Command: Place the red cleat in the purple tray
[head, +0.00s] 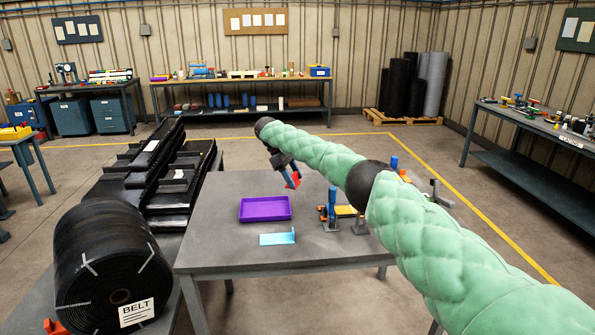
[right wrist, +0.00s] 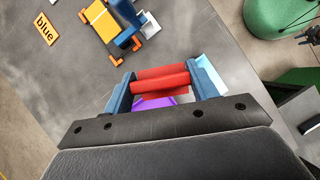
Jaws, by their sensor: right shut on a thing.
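The purple tray (head: 265,208) lies on the grey table, shallow and empty as far as I can see. My right gripper (head: 291,179) is above the table, behind and to the right of the tray in the head view. It is shut on the red cleat (head: 296,177), which is held clear of the tray. In the right wrist view the red cleat (right wrist: 162,82) spans between the two blue fingers, and a sliver of the purple tray (right wrist: 153,103) shows behind it. My left gripper is not in view.
A light blue angled piece (head: 278,239) lies in front of the tray. A fixture with orange, blue and yellow parts (head: 330,210) stands right of it. The black belt roll (head: 105,270) is at left.

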